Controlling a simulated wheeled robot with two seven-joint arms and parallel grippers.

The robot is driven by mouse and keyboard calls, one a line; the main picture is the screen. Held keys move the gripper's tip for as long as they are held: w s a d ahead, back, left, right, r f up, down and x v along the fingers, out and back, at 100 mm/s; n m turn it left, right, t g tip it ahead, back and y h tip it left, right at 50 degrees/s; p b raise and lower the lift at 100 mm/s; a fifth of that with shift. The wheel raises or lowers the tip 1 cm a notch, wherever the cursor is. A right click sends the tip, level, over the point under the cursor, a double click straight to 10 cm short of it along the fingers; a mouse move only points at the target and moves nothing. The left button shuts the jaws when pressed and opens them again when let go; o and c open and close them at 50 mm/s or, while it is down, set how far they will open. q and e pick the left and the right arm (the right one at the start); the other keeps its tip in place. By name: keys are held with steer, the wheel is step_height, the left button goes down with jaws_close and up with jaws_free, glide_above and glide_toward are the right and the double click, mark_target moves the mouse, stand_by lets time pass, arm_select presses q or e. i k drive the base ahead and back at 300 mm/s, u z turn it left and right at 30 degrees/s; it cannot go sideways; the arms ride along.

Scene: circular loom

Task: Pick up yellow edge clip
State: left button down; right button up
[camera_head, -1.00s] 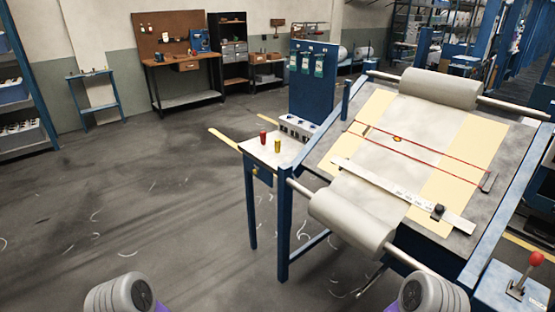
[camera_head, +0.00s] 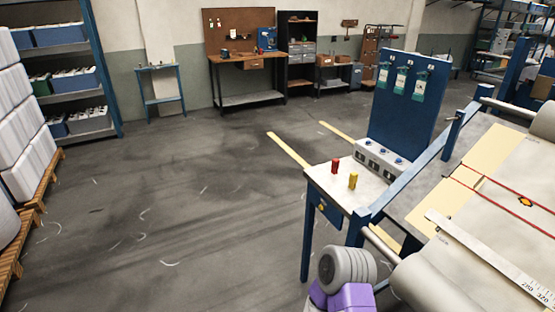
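A small upright yellow piece (camera_head: 353,180), which looks like the yellow edge clip, stands on the small white-topped side table (camera_head: 319,182). A similar red piece (camera_head: 335,166) stands just behind and left of it. Both are too small to make out their exact shape. A grey ribbed and purple part of one of my arms shows at the bottom, in front of the table. Neither of my grippers is in view.
A grey socket box (camera_head: 380,160) sits at the table's back right, before a blue panel (camera_head: 407,98). The inclined board with red cords (camera_head: 495,189) and a roller (camera_head: 435,287) is at right. Stacked white goods (camera_head: 22,135) stand left. The middle floor is clear.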

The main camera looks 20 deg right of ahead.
mark_target(353, 179)
steer(key=u, duration=0.2)
steer(key=i, duration=1.9)
steer(key=z, duration=1.15)
steer(key=i, duration=1.05)
steer(key=z, duration=1.2)
